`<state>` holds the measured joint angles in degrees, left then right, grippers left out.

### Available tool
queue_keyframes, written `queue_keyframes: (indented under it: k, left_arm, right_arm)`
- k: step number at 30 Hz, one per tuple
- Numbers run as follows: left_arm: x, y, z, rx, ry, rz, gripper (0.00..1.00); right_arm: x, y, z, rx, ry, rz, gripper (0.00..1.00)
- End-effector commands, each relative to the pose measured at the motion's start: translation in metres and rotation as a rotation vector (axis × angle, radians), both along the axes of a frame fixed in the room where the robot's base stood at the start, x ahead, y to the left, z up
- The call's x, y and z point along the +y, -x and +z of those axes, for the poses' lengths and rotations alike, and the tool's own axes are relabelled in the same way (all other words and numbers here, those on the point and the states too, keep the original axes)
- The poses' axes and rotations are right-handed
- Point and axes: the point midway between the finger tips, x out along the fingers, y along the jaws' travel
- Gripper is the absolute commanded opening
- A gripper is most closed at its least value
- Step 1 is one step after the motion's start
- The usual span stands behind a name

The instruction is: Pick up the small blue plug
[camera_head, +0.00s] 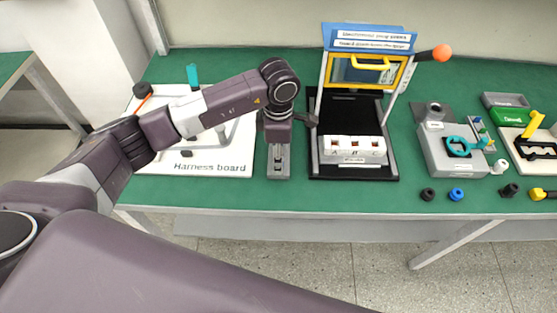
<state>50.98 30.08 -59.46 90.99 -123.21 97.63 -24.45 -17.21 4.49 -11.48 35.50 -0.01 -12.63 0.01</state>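The small blue plug (456,194) stands near the front edge of the green table, in a row of small plugs on the right side. My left gripper (290,119) is far to its left, pointing down over the table beside a grey block (278,162). Dark parts of the gripper show on either side of the wrist, but its fingertips are not clear enough to tell whether it is open or shut. The blue plug is clear of it. My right gripper is not in view.
A black plug (428,194) and a dark plug (510,190) flank the blue one. Behind them are a grey fixture (440,160) and a white plug (499,167). A framed press (319,100) stands mid-table; the harness board (225,158) lies left.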

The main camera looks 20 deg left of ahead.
Motion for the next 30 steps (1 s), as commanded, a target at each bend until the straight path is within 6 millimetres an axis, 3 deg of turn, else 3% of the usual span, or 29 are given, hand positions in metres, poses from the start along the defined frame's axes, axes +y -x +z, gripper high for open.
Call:
queue_keyframes:
  k: [5, 15, 25, 30]
  left_arm:
    - [0.0, 0.0, 0.0, 0.0, 0.0, 0.0, 0.4]
    - [0.0, 0.0, 0.0, 0.0, 0.0, 0.0, 0.02]
    - [0.0, -0.001, 0.003, -0.001, 0.001, 0.0, 0.01]
    - [0.0, -0.002, 0.018, -0.004, 0.001, 0.0, 0.01]
  right_arm:
    - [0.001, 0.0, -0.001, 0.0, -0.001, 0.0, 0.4]
    - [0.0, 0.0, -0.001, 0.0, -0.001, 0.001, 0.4]
    - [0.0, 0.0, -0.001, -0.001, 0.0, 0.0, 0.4]
    - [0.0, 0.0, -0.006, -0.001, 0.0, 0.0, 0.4]
